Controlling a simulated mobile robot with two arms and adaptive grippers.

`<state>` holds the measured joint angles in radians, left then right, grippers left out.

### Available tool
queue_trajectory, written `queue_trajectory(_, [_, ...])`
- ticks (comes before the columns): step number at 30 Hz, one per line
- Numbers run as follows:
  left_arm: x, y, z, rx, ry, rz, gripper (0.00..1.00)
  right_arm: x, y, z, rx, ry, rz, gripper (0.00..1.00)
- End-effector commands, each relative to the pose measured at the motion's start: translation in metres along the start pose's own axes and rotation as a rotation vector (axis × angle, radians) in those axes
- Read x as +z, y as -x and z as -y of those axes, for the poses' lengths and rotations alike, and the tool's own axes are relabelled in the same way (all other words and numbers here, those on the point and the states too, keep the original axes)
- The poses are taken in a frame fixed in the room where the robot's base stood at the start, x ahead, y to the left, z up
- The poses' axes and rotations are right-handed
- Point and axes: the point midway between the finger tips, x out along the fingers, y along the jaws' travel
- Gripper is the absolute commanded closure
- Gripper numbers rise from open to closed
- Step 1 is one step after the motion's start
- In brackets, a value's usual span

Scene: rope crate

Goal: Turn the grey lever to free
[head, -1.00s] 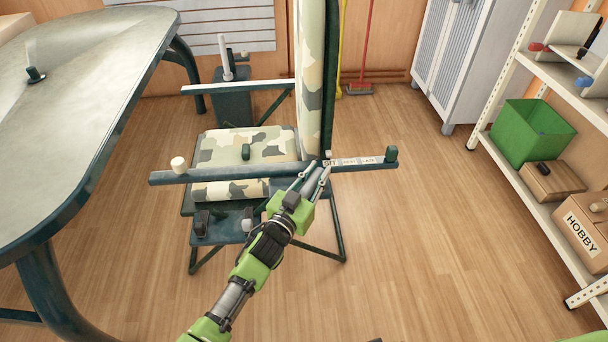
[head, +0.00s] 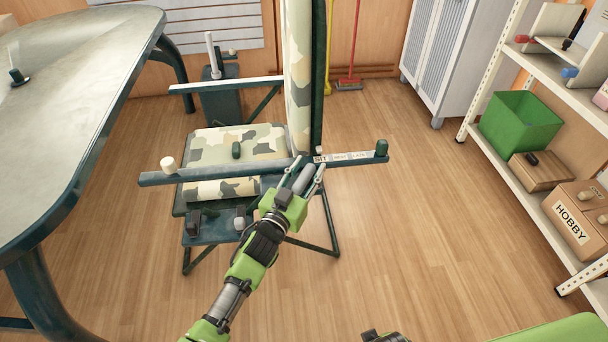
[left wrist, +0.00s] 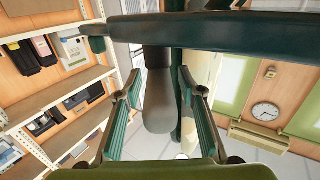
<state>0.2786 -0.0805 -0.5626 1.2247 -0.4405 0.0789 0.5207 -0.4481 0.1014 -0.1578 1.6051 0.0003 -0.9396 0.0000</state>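A grey rounded handle (left wrist: 158,105) hangs below the dark green armrest rail (left wrist: 240,35) in the left wrist view. In the head view this grey lever (head: 303,179) shows between the fingers of my left gripper (head: 308,166). The gripper is open, with one finger on each side of the lever. A gap shows on the left side; contact on the right side is unclear. The rail (head: 225,173) carries a label strip (head: 340,157) reading "SIT" and two smaller words that are hard to read.
The chair has camouflage cushions (head: 235,143) and small knobs at its front edge. Another upright grey lever (head: 211,52) stands behind it. A table (head: 75,75) is at left, a shelf with a green bin (head: 520,122) at right. The floor between chair and shelf is clear.

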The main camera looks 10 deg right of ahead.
Motion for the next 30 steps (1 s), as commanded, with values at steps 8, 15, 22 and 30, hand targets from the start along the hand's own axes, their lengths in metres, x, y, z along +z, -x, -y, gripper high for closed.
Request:
queue_trajectory(8, [0.002, 0.031, 0.000, 0.001, 0.000, 0.003, 0.64, 0.000, 0.000, 0.000, 0.000, 0.000, 0.000, 0.60])
queue_trajectory(15, [0.002, 0.078, 0.000, 0.000, 0.000, 0.003, 0.64, 0.000, 0.000, 0.000, 0.000, 0.000, 0.001, 0.60])
queue_trajectory(22, [0.001, 0.111, 0.000, 0.000, 0.001, 0.002, 0.64, 0.000, 0.000, 0.000, 0.000, 0.000, 0.001, 0.60])
queue_trajectory(30, [0.000, 0.120, 0.000, 0.000, 0.000, 0.000, 0.64, 0.001, 0.000, 0.000, 0.000, 0.000, 0.001, 0.60])
